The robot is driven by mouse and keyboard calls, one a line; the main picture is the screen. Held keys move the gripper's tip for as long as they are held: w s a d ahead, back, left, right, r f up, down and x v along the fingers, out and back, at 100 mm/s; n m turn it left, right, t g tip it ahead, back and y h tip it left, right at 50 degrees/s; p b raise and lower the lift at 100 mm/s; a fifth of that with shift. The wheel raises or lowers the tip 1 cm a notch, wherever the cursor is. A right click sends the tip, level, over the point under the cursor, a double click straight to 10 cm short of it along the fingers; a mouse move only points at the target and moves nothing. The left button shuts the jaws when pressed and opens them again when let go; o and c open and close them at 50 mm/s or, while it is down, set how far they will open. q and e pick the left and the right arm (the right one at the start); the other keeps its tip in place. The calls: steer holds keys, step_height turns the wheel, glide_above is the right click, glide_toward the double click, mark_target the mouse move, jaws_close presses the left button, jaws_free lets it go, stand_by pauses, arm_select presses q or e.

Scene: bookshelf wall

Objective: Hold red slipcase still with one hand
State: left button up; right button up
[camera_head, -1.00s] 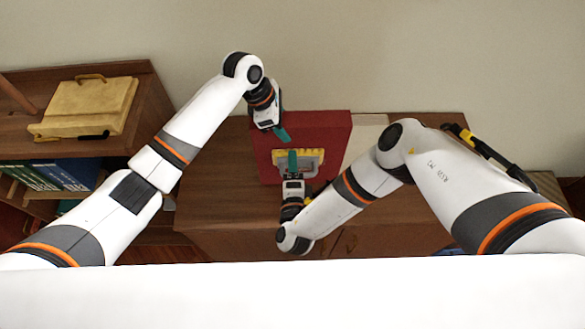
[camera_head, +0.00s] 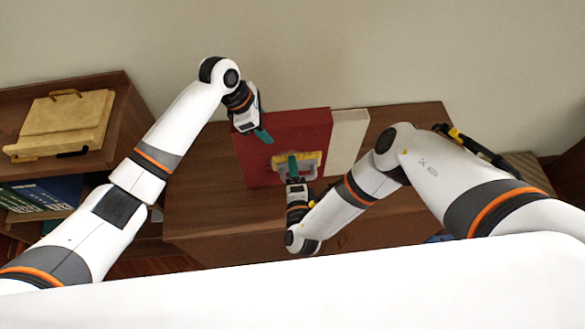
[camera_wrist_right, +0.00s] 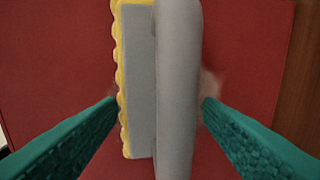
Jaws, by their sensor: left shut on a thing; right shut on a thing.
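The red slipcase (camera_head: 312,133) stands on the wooden cabinet, its broad red face toward me. My left gripper (camera_head: 262,135) is shut on the slipcase at its upper left; only one teal finger shows clearly. My right gripper (camera_head: 292,165) is shut on a grey-handled tool with a yellow scalloped edge (camera_head: 311,158), held at the slipcase's front face. In the right wrist view the grey handle (camera_wrist_right: 178,70) lies between the teal fingers, with the red slipcase (camera_wrist_right: 55,70) behind it. I cannot tell whether the tool touches the slipcase.
A cream book or box (camera_head: 349,140) stands just right of the slipcase. A yellow case (camera_head: 65,122) lies on the left shelf unit, above blue binders (camera_head: 50,190). A wall is close behind.

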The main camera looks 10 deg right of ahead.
mark_target(277, 171)
steer(key=shift+a+f, duration=0.3)
steer(key=shift+a, duration=0.7)
steer(key=shift+a+f, duration=0.25)
steer(key=shift+a, duration=0.75)
steer(key=shift+w+d+f, duration=0.1)
steer(key=shift+d+f, duration=1.9)
steer(key=shift+f, duration=0.1)
steer(key=shift+s, duration=6.05)
steer(key=shift+d, duration=5)
